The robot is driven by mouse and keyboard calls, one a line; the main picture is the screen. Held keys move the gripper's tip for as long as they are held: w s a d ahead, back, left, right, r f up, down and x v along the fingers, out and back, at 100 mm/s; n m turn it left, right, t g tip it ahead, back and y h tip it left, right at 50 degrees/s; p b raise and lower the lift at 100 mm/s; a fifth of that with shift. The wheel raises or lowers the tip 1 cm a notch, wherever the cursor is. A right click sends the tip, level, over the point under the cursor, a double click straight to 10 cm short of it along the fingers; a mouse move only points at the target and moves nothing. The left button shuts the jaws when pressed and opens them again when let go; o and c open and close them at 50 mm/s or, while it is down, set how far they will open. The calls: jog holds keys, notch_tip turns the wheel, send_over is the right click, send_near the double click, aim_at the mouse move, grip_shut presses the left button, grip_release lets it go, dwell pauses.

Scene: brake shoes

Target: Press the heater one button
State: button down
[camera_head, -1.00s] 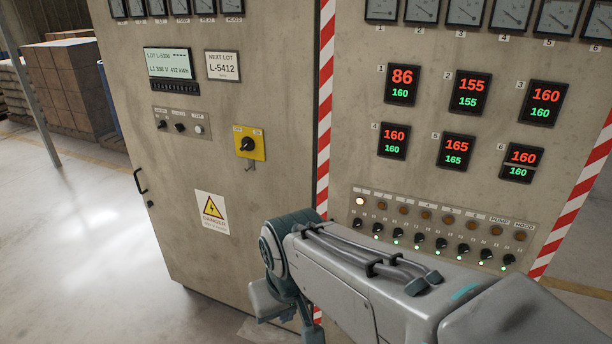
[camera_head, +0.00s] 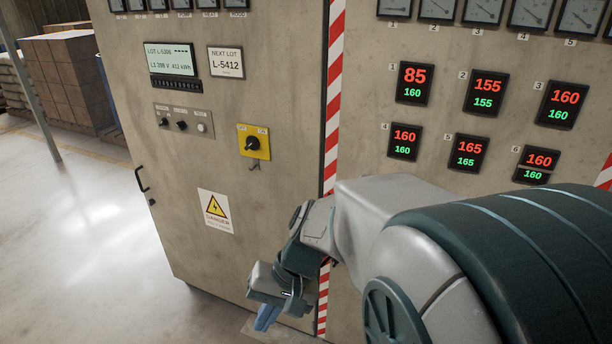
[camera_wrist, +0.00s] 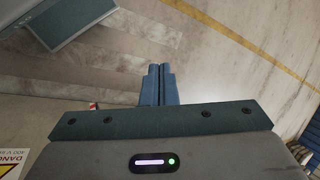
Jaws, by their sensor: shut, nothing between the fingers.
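The heater one display (camera_head: 414,83) on the right cabinet reads 85 in red over 160 in green. The row of lamps and switches below the displays is hidden behind my arm, so I cannot see the heater one button. My gripper (camera_head: 266,318) is low in front of the cabinets, beside the lower end of the striped edge, pointing down. In the wrist view its two blue fingers (camera_wrist: 158,82) are together with nothing between them, over the floor.
The left cabinet (camera_head: 185,165) carries a lot screen (camera_head: 170,60), small switches, a yellow rotary switch (camera_head: 253,142) and a danger sign (camera_head: 215,210). A red-and-white strip (camera_head: 333,110) separates the cabinets. Stacked boxes (camera_head: 65,75) stand far left, with open floor before them.

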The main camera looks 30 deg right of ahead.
jog(key=w+d+m+t+y+p, duration=0.2)
jog(key=w+d+m+t+y, duration=0.2)
jog(key=w+d+m+t, duration=0.9)
jog(key=d+f+m+t+h, duration=0.3)
jog(key=d+m+h, duration=0.6)
jog(key=d, duration=0.7)
jog(key=shift+d+m+t+h+p, duration=0.3)
jog(key=shift+d+t+h+p, duration=0.15)
jog(key=shift+h, duration=0.45)
jog(key=shift+w, duration=0.1)
jog(key=w+d+p, duration=0.1)
jog(key=w+d, duration=0.4)
jog(key=d, duration=0.1)
jog(key=shift+w+d+p, duration=0.3)
jog(key=shift+p, duration=0.05)
